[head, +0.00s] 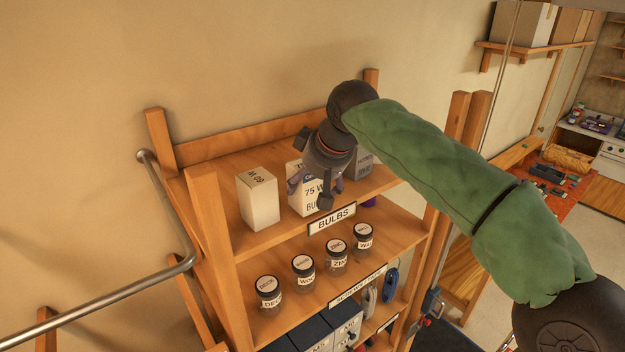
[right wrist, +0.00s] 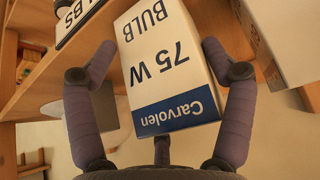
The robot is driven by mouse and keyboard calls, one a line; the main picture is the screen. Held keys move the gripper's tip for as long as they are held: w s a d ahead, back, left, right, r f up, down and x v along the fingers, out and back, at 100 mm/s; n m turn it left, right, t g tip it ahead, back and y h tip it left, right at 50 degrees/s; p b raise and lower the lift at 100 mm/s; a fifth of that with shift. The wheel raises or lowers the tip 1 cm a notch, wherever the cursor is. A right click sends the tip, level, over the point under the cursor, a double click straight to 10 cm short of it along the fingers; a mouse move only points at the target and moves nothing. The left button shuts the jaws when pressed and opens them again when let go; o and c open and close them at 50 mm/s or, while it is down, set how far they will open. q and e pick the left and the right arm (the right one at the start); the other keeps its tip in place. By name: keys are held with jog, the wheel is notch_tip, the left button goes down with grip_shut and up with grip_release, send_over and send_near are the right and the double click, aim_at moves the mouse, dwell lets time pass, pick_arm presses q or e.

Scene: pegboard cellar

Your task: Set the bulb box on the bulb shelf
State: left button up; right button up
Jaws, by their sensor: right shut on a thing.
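The bulb box (head: 308,200) is white with a blue band and reads 75 W in the head view. It also shows large in the right wrist view (right wrist: 165,65), with "Carvolen 75 W BULB" upside down. My right gripper (head: 318,190) is shut on it, with fingers on both sides. The box is at the bulb shelf (head: 268,238), the top board with the BULBS label (head: 332,218), near its front edge. I cannot tell if its base touches the board. My arm and gripper hide part of it. My left gripper is not in view.
A white box (head: 258,200) stands left of the bulb box on the same shelf. A grey box (head: 360,165) stands to the right, partly behind my gripper. Several jars (head: 303,270) stand on the board below. Wooden posts (head: 210,225) and a metal rail (head: 120,298) bound the left side.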

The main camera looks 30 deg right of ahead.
jog(key=shift+s+f, duration=0.15)
jog(key=shift+f, duration=0.15)
jog(key=o, duration=1)
jog(key=shift+r, duration=0.4)
jog(key=v, duration=1.1)
jog(key=shift+s+r, duration=0.2)
jog(key=shift+s, duration=0.05)
